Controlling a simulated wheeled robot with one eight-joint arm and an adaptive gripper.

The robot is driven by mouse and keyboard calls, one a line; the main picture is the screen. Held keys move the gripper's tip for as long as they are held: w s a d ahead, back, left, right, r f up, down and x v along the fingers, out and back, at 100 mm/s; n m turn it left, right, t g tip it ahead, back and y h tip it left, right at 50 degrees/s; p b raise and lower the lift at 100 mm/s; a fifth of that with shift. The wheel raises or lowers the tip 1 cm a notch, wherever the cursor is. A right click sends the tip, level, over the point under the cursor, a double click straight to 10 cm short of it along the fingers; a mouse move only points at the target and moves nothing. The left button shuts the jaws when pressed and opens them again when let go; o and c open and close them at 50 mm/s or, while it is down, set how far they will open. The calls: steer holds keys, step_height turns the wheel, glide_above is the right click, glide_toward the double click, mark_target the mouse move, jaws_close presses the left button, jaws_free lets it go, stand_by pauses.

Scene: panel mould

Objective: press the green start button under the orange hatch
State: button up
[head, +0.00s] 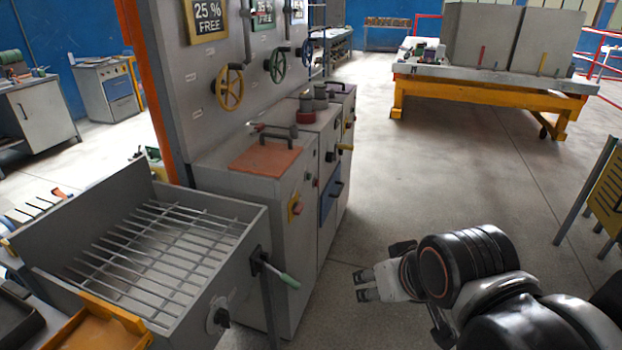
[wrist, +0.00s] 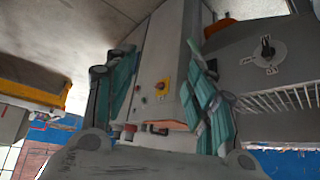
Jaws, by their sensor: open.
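The orange hatch (head: 264,161) with a dark handle lies shut on top of a grey cabinet (head: 240,195). A yellow plate with a red knob (head: 296,207) is on the cabinet's front below the hatch, and it also shows in the wrist view (wrist: 162,86).
A grey trough with a metal grate (head: 150,255) stands left of the cabinet; its green-tipped lever (head: 282,275) juts toward the aisle. A blue drawer front (head: 330,200) with a dark handle is farther along. Floor right of the cabinet is clear, with a yellow-framed table (head: 490,95) behind.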

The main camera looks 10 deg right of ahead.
jaws_close()
stand_by(1.1)
